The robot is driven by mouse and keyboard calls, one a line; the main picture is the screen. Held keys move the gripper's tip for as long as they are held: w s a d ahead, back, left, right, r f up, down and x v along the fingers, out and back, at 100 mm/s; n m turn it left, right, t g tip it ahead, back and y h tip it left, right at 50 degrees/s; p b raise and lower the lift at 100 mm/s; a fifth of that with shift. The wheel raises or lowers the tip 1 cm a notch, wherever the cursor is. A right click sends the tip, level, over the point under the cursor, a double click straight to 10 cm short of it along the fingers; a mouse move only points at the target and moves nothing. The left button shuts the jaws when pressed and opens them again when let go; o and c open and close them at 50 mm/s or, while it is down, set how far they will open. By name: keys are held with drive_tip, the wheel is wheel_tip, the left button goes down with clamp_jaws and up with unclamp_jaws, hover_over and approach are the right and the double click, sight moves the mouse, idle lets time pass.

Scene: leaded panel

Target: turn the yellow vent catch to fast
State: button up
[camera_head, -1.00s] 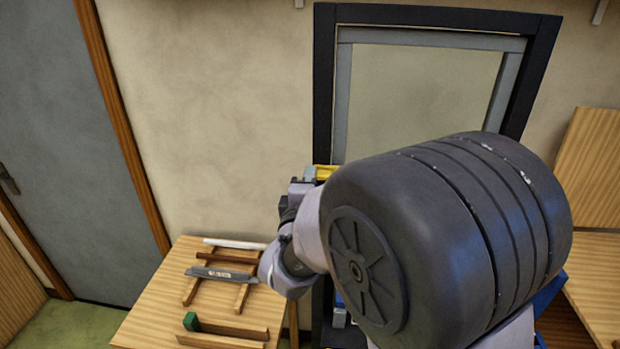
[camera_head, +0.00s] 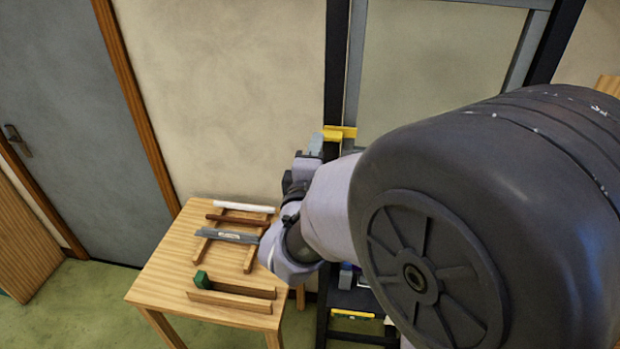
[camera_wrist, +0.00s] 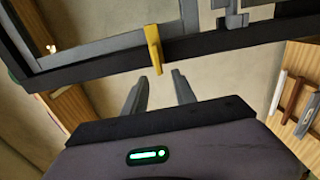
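The yellow vent catch (camera_head: 347,132) is on the left side of the dark window frame in the head view. In the wrist view the catch (camera_wrist: 154,48) is a yellow bar lying across the dark frame member, its end pointing toward my gripper. My gripper (camera_wrist: 160,92) has its two grey fingers spread, with nothing between them. The catch's end is just beyond the fingertips, roughly in line with the gap; contact is not visible. In the head view my gripper (camera_head: 316,145) is close beside the catch, and my arm hides part of the frame.
A grey fitting (camera_wrist: 232,14) is on the frame near the catch. A wooden table (camera_head: 165,270) with a rack of tools (camera_head: 228,236) and a green block (camera_head: 201,279) stands left of my arm. A grey door (camera_head: 70,120) is at the far left.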

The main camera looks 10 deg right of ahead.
drive_tip(key=b+v, duration=0.5)
drive_tip(key=v, duration=0.7)
drive_tip(key=shift+s, duration=0.35)
drive_tip(key=shift+a, duration=0.1)
wheel_tip(320, 180, down, 13)
drive_tip(key=a+m+g+y+b, duration=0.3)
drive_tip(key=m+y+b, duration=0.5)
drive_tip(key=b, duration=0.4)
drive_tip(key=s+d+f+m+g+b, duration=0.3)
drive_tip(key=s+f+m+g+b, duration=0.1)
drive_tip(key=s+f, duration=0.4)
drive_tip(key=s+d+f+m+g+b, duration=0.3)
drive_tip(key=s+f+m+g+b, duration=0.1)
drive_tip(key=s+f+m, duration=0.3)
wheel_tip(320, 180, down, 3)
drive_tip(key=shift+s+d+r+b, duration=0.1)
drive_tip(key=shift+s+d+b, duration=0.2)
drive_tip(key=shift+s, duration=0.75)
